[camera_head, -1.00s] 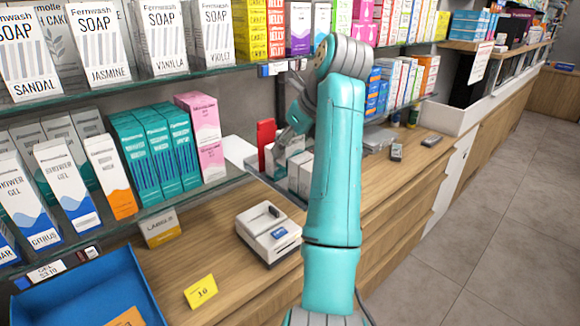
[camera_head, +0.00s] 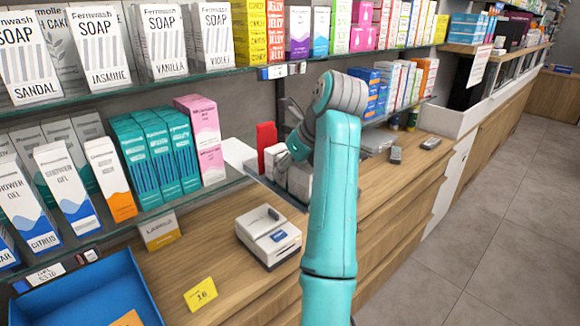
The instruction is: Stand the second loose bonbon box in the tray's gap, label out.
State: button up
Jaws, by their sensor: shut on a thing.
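My gripper (camera_head: 294,147) is mostly hidden behind my teal arm, low over the counter below the shelf gap. It is shut on a small pale box, which I take to be the bonbon box (camera_head: 274,158); its label cannot be read. More white boxes (camera_head: 299,180) stand close together just in front of it, partly covered by my arm. A red upright piece (camera_head: 266,138) stands directly behind. The tray and its gap cannot be made out clearly among these boxes.
A blue bin (camera_head: 85,290) is front left. Glass shelves with soap and shower gel boxes overhang at left.

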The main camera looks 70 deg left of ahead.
jog(key=shift+f, duration=0.8)
jog(key=o, duration=1.2)
jog(key=shift+f, duration=0.1)
